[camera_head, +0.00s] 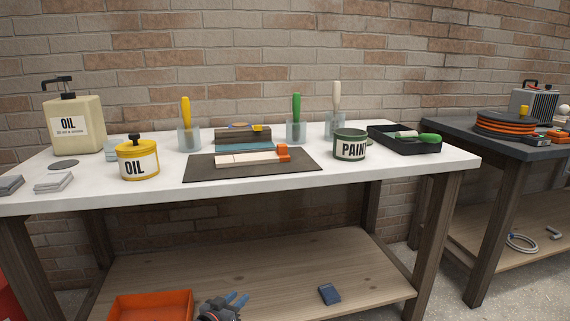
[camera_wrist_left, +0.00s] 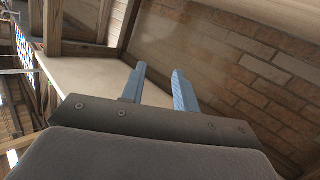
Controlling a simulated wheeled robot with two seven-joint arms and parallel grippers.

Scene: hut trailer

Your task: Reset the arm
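My left gripper (camera_head: 236,300) shows at the bottom edge of the head view, low in front of the workbench's lower shelf. Its two blue fingers stand apart with nothing between them. In the left wrist view the gripper (camera_wrist_left: 158,85) is also open and empty, with wood and a brick wall beyond it. My right gripper is in neither view. The white-topped workbench (camera_head: 110,195) stands ahead, above and beyond the left gripper.
On the bench are a yellow oil tin (camera_head: 138,162), a paint can (camera_head: 349,145), a beige oil jug (camera_head: 76,125) and a dark mat (camera_head: 205,175). An orange bin (camera_head: 150,305) sits left of my gripper. A blue object (camera_head: 329,294) lies on the wooden lower shelf (camera_head: 270,270).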

